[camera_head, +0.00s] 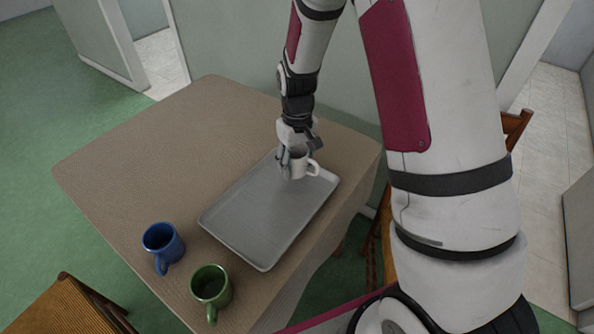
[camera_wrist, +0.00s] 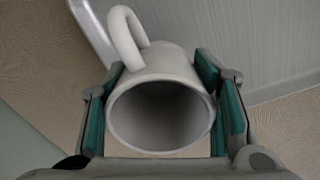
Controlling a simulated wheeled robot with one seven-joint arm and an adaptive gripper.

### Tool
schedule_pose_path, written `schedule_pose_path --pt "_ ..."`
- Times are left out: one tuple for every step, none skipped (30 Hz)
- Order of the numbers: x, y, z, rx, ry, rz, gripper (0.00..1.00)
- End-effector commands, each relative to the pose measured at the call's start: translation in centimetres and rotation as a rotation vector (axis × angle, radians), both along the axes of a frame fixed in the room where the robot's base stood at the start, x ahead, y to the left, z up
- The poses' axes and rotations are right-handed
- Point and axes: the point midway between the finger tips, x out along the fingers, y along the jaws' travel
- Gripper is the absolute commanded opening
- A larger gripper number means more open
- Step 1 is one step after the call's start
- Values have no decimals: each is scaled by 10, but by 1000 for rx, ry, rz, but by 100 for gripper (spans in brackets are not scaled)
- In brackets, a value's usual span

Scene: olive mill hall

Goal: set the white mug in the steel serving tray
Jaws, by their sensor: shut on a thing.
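The white mug (camera_head: 299,166) is at the far end of the steel serving tray (camera_head: 262,222) in the head view, its handle pointing right. My gripper (camera_head: 292,160) is shut on the mug from above. In the wrist view the mug (camera_wrist: 160,100) sits between the two green-padded fingers of the gripper (camera_wrist: 162,105), with its open mouth facing the camera and its handle at the upper left. The grey tray surface (camera_wrist: 265,40) shows behind it. I cannot tell whether the mug's base touches the tray.
A blue mug (camera_head: 161,244) and a green mug (camera_head: 210,286) stand near the table's front edge, left of and in front of the tray. The table (camera_head: 150,150) is clear on its left side. Wooden chairs stand at the lower left (camera_head: 68,310) and at the right (camera_head: 515,128).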

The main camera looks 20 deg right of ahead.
Motion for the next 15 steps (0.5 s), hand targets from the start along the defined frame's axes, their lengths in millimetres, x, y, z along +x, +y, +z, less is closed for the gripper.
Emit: schedule_pose_path --pt "0 0 -4 0 2 0 19" --pt "0 0 -7 1 2 0 19" --pt "-1 0 -12 1 2 -1 19" --pt "-1 0 -17 0 4 -1 19" --pt "-1 0 -21 0 4 -1 19" --pt "-1 0 -26 0 3 -1 19" --pt "-1 0 -30 0 3 0 19" --pt "-1 0 -32 0 3 0 19" --pt "-1 0 -34 0 1 0 19" --pt "0 0 -34 0 0 0 19" --pt "0 0 -34 0 -1 0 19" --pt "0 0 -33 0 -1 0 19" --pt "0 0 -33 0 -1 0 19" --pt "0 0 -33 0 -1 0 19" --pt "0 0 -33 0 -1 0 19"
